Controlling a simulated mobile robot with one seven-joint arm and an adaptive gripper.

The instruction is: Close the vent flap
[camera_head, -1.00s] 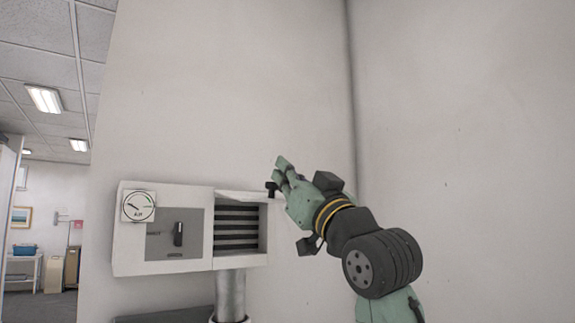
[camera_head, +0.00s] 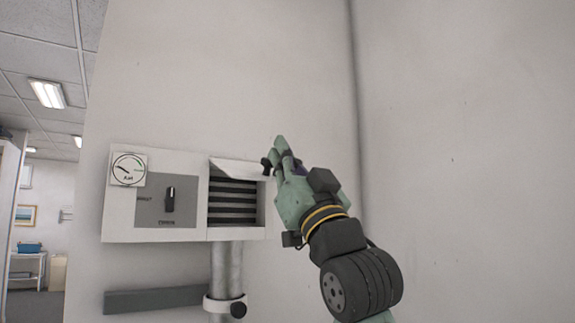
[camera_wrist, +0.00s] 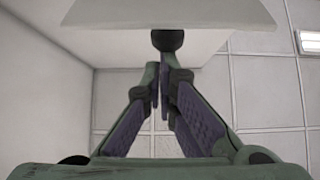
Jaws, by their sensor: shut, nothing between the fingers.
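The vent flap (camera_head: 240,169) is a white panel along the top of the vent opening. It stands out from the box, and the dark louvres (camera_head: 232,205) below it are exposed. A black knob (camera_head: 266,165) is at its right outer end. My gripper (camera_head: 281,147) is shut and empty, just right of the knob in the head view. In the wrist view the flap (camera_wrist: 165,12) crosses the top, with the knob (camera_wrist: 167,40) just beyond my closed fingertips (camera_wrist: 160,72). I cannot tell whether they touch it.
The white wall box carries a round gauge (camera_head: 129,169) and a grey panel with a black switch (camera_head: 170,199). A metal pipe (camera_head: 226,268) with a clamp runs down below it. A grey rail (camera_head: 155,299) is at lower left. Bare wall lies above and to the right.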

